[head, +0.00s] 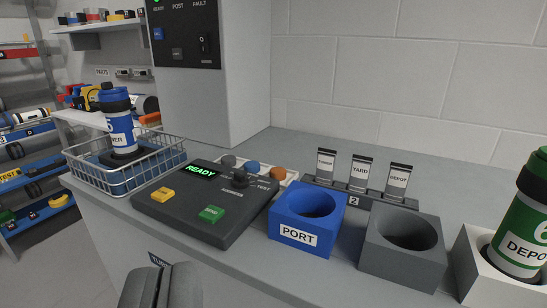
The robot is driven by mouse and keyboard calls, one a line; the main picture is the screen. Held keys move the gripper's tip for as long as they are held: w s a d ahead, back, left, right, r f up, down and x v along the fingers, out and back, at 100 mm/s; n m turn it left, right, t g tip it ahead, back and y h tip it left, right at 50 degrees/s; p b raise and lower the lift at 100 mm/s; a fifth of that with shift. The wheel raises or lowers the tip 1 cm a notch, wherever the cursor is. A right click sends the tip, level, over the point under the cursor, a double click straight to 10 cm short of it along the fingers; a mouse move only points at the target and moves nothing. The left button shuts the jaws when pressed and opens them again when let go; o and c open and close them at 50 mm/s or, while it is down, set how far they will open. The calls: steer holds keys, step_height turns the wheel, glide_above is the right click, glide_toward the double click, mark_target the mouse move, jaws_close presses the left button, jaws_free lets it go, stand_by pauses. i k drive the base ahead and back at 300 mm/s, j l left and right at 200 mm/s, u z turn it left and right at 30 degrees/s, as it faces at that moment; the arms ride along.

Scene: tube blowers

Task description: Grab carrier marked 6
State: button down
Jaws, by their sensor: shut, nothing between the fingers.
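A blue carrier (117,122) with black bands stands upright in a wire basket (135,180) at the left. Its white label is partly turned away; a mark like a 6 shows on its upper part, but I cannot read it surely. My gripper (165,270) is shut and empty at the bottom, in front of the counter and apart from both carriers.
A dark control panel (205,205) with a lit READY display sits beside the basket. A blue PORT block (296,240) and a grey block (385,262) have empty round holes. Small label cards (361,173) stand behind them. Shelves (32,150) stand at the far left.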

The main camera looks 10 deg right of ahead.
mark_target(517, 248)
steer(key=k+j+z, duration=0.15)
steer(key=z, duration=0.3)
steer(key=k+z, duration=0.15)
steer(key=z, duration=0.3)
steer(key=k+z, duration=0.2)
steer(key=z, duration=0.25)
